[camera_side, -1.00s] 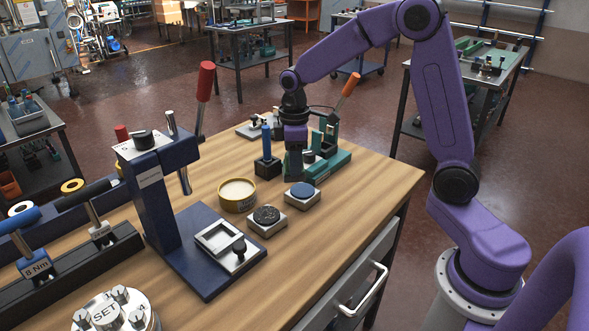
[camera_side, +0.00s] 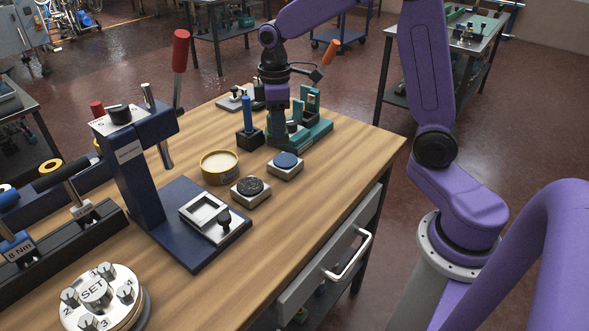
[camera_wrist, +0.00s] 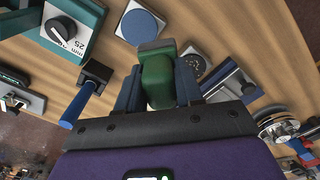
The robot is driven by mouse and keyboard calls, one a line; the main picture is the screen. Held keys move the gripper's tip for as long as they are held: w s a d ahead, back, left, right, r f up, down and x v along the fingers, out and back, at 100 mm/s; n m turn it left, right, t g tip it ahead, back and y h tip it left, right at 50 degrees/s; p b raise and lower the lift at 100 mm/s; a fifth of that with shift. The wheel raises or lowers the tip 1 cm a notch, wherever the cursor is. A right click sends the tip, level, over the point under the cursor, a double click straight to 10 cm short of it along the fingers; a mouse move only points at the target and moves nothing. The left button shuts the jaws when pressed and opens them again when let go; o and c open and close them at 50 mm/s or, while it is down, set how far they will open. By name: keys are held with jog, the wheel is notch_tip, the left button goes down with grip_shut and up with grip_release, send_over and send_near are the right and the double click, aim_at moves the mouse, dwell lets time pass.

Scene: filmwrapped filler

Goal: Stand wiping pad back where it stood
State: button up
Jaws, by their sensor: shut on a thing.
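The wiping pad appears to be the green block with a grey end (camera_wrist: 157,78) in the wrist view. My gripper (camera_wrist: 158,88) is shut on it, one dark blue finger on each side. In the side view my gripper (camera_side: 277,135) points down beside the green fixture (camera_side: 318,130), close to the blue-handled tool in its black block (camera_side: 247,135). The held pad is hard to make out there, and I cannot tell whether its lower end touches the table.
A blue round pad on a white block (camera_side: 286,162), a black round pad on a white block (camera_side: 250,188) and a yellow tin (camera_side: 219,167) stand nearby. The navy press (camera_side: 140,170) stands left. Bare wood (camera_side: 340,165) lies right of the pads.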

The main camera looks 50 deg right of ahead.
jog(key=s+a+r, duration=0.1)
jog(key=s, duration=2.4)
jog(key=w+f, duration=0.3)
jog(key=w, duration=0.1)
jog(key=w+f, duration=0.3)
jog(key=w, duration=0.1)
jog(key=w+a+f, duration=0.1)
jog(key=w+f, duration=0.2)
jog(key=w, duration=0.2)
jog(key=shift+f, duration=0.2)
jog(key=shift+w+f, duration=0.15)
jog(key=shift+f, duration=1.55)
jog(key=shift+f, duration=0.15)
jog(key=o, duration=1)
